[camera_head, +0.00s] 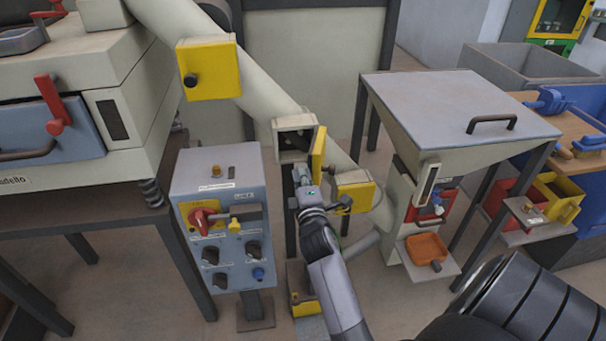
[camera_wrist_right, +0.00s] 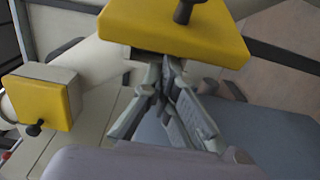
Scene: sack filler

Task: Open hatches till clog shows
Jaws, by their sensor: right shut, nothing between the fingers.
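A pale slanted pipe carries the yellow hatches. The upper hatch (camera_head: 208,70) is shut, with a black knob. The middle hatch door (camera_head: 319,153) is swung open and seen nearly edge-on, beside its square opening (camera_head: 291,139). The opening looks dark inside; I cannot make out a clog. The lower hatch (camera_head: 355,196) looks shut. My right gripper (camera_head: 301,174) is shut and empty, just below the opening and left of the open door. In the wrist view its fingers (camera_wrist_right: 166,75) are close under a yellow door (camera_wrist_right: 180,30); another yellow hatch (camera_wrist_right: 40,104) is at left. My left gripper is not in view.
A grey control box (camera_head: 218,190) with knobs stands left of my right gripper. A hopper with a grey lid (camera_head: 455,105) stands at right, an orange tray (camera_head: 427,248) at its foot. A blue-fronted machine (camera_head: 45,135) fills the left.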

